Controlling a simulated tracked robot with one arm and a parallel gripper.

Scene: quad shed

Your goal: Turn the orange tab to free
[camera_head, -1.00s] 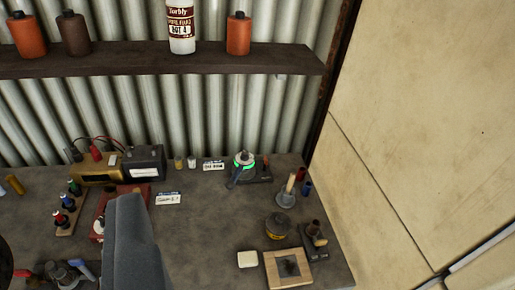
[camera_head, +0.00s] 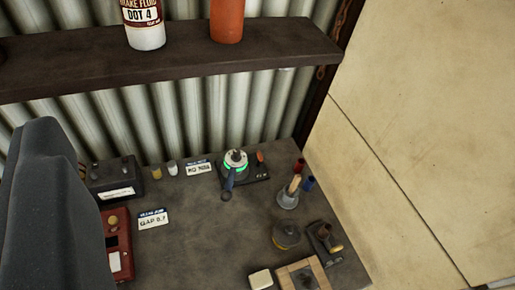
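A small orange tab (camera_head: 260,157) stands up at the right side of a dark-based device (camera_head: 258,171) on the workbench. The device has a round pale top with a glowing green ring and a dark blue lever hanging toward the front. The tab is small, and I cannot tell which way it is set. A large grey part of my gripper (camera_head: 50,215) fills the left of the view, well left of the device and apart from it. Only this one part shows, so its opening is hidden.
A dark shelf (camera_head: 180,66) with a white bottle (camera_head: 145,26) and an orange bottle (camera_head: 227,20) overhangs the bench's back. A brush-like tool in a pot (camera_head: 289,195), a round tin (camera_head: 286,236) and a red box (camera_head: 117,245) stand around. The bench middle (camera_head: 205,235) is clear.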

